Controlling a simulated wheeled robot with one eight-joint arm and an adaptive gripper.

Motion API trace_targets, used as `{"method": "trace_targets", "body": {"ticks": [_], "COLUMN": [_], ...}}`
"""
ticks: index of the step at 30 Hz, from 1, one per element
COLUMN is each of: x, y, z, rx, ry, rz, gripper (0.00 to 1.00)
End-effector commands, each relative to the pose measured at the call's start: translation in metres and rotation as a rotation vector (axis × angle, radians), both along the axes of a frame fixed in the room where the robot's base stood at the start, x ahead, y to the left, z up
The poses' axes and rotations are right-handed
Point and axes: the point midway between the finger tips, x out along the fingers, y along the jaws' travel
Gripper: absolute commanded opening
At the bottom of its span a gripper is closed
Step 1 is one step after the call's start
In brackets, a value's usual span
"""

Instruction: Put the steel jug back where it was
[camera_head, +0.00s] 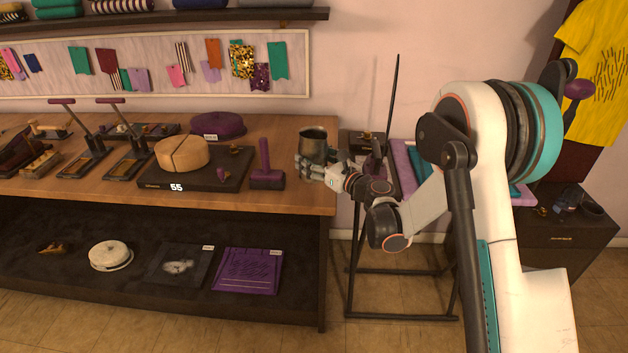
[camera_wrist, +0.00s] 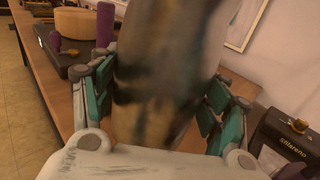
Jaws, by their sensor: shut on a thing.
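The steel jug (camera_head: 313,143) is a dark metal vessel near the right end of the wooden table (camera_head: 290,204) in the head view. My gripper (camera_head: 318,171) is shut on it from the front right. In the wrist view the jug (camera_wrist: 160,75) fills the middle, close up and blurred, between the teal-padded fingers of my gripper (camera_wrist: 160,105). The jug looks roughly upright in the head view. Whether its base touches the tabletop is hidden by the fingers.
A purple mallet-like tool (camera_head: 266,168) stands left of the jug, beside a dark board (camera_head: 215,181) with a round wooden block (camera_head: 182,153). A purple round item (camera_head: 218,124) lies behind. A dark box (camera_head: 365,143) is to the right. Some bare tabletop surrounds the jug.

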Motion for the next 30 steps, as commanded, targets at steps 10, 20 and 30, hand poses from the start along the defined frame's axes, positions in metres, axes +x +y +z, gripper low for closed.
{"method": "trace_targets", "body": {"ticks": [10, 20, 30], "x": [0.0, 0.0, 0.0], "y": [0.0, 0.0, 0.0], "z": [-0.027, -0.057, -0.06], "rx": [0.0, 0.001, 0.0], "ry": [0.0, 0.001, 0.0], "rz": [0.0, 0.0, 0.0], "gripper": [0.29, 0.29, 0.78]}}
